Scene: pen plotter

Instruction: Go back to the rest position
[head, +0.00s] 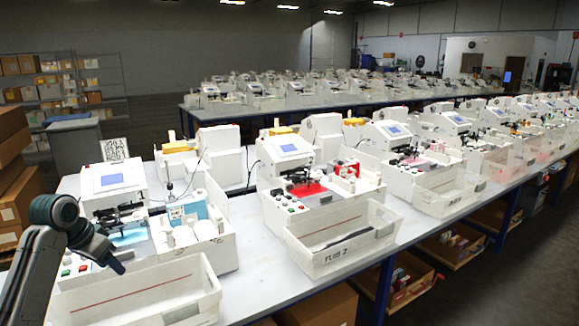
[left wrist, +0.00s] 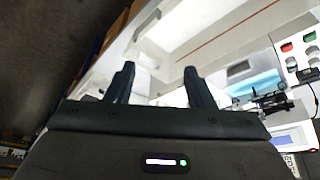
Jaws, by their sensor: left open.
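My left gripper (head: 118,266) comes in at the lower left of the head view, in front of the nearest plotter machine (head: 112,180). In the left wrist view its two dark fingers (left wrist: 156,82) stand apart with nothing between them. Beyond the fingers, that view shows a white bin (left wrist: 185,30) with a red line and part of a machine with red and green buttons (left wrist: 287,48). The gripper appears apart from the machine and the bin. My right gripper is in neither view.
A white bin (head: 140,290) stands at the front edge of the long table (head: 262,285), with another bin (head: 345,240) to its right. More machines line the table to the right. Brown boxes (head: 12,170) are stacked at the left.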

